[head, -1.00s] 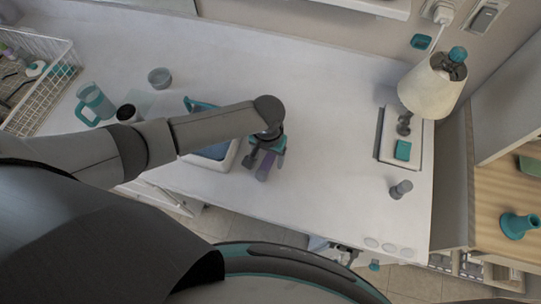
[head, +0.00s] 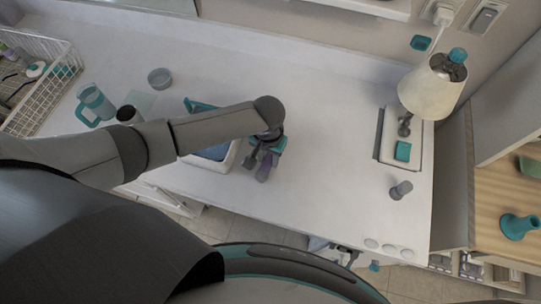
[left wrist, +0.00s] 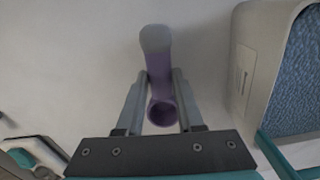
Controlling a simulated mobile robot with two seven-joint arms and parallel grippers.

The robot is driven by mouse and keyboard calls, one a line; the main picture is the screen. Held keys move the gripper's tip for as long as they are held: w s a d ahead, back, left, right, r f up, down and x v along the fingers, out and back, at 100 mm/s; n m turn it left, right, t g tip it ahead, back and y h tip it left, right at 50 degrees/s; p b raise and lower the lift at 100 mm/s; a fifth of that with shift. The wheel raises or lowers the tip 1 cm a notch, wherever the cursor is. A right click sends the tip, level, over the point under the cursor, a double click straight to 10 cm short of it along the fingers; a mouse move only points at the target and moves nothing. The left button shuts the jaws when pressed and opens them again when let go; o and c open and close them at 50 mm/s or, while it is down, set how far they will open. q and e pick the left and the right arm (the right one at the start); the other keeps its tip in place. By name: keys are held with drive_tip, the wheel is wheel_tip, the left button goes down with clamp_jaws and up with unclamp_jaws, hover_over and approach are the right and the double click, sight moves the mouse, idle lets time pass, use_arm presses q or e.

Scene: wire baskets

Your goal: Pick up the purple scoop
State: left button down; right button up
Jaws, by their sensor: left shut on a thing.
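The purple scoop (left wrist: 157,72) is between the two fingers of my left gripper (left wrist: 154,95) in the left wrist view. Its pale rounded end points away from the gripper and its round purple opening faces the camera. In the head view the scoop (head: 264,172) shows below my left gripper (head: 258,158), over the white counter near its front edge. The gripper is shut on the scoop. I cannot tell whether the scoop touches the counter. My right gripper is not in view.
A white and blue container (left wrist: 245,70) stands close beside the gripper. A teal mug (head: 95,102), a glass bowl (head: 160,78) and a wire basket (head: 52,92) are at left. A lamp (head: 432,88) stands at right. The counter between gripper and lamp is clear.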

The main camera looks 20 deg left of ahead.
sight(268, 160)
use_arm(q)
drive_tip(key=shift+r, duration=0.1)
wheel_tip(268, 160, up, 20)
drive_tip(key=p, duration=0.3)
drive_tip(key=shift+p, duration=0.4)
idle(0.4)
